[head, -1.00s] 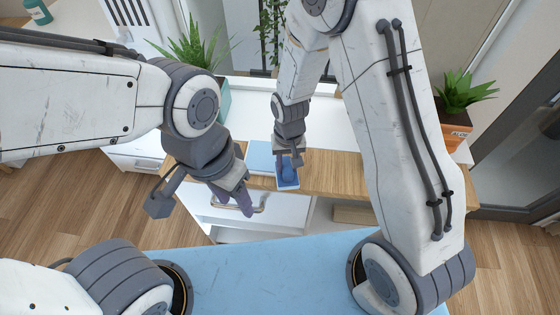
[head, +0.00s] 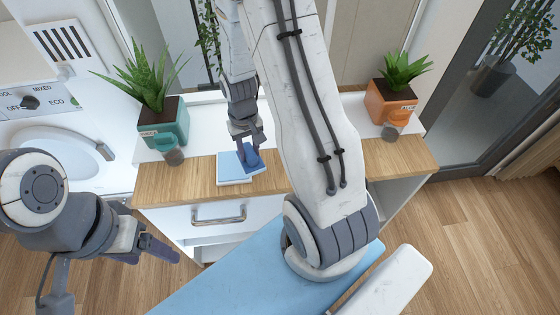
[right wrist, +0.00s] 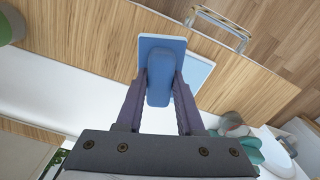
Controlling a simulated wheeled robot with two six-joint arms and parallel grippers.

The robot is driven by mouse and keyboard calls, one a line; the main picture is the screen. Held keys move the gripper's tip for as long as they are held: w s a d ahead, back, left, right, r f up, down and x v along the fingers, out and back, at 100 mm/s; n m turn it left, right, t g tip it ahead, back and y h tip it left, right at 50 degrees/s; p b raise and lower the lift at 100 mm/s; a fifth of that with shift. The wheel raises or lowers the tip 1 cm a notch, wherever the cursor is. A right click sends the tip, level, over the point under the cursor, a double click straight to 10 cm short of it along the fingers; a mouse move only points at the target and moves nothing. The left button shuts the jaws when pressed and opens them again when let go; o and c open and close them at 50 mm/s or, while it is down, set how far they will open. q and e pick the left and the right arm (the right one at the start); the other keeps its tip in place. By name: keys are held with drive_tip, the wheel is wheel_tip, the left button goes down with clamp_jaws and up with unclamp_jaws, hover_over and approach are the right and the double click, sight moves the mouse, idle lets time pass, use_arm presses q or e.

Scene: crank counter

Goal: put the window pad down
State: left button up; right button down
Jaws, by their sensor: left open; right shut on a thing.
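The window pad (head: 252,161) is a blue plate with a rounded darker blue handle. My right gripper (head: 247,145) is shut on its handle. In the right wrist view the pad (right wrist: 152,46) sits between the two fingers (right wrist: 160,88), plate facing away. A light blue flat tray (head: 229,169) lies on the wooden counter, and the pad overlaps its right part in the head view. The tray (right wrist: 199,71) shows behind the pad in the right wrist view. I cannot tell whether pad and tray touch. My left gripper (head: 163,250) is open and empty, left of the counter front.
The wooden counter (head: 300,172) has free room right of the tray. A teal pot (head: 166,128) with a plant and a small jar (head: 173,154) stand at left. An orange pot (head: 389,102) and another jar (head: 391,131) stand at right. A drawer handle (head: 218,217) juts from the front.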

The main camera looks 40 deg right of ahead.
drive_tip(key=s+d+r+m, duration=0.35)
drive_tip(key=s+d, duration=0.85)
drive_tip(key=d, duration=0.4)
drive_tip(key=w+a+f+p, duration=0.1)
drive_tip(key=w+f, duration=0.2)
drive_tip(key=w+a+f+p, duration=0.2)
drive_tip(key=w+f, duration=0.1)
drive_tip(key=w+a+f+p, duration=0.2)
drive_tip(key=w+f, duration=0.1)
drive_tip(key=w, duration=0.1)
drive_tip(key=shift+a+f, duration=0.2)
drive_tip(key=shift+f+p, duration=0.3)
drive_tip(key=shift+f, duration=0.15)
drive_tip(key=c, duration=0.5)
unclamp_jaws()
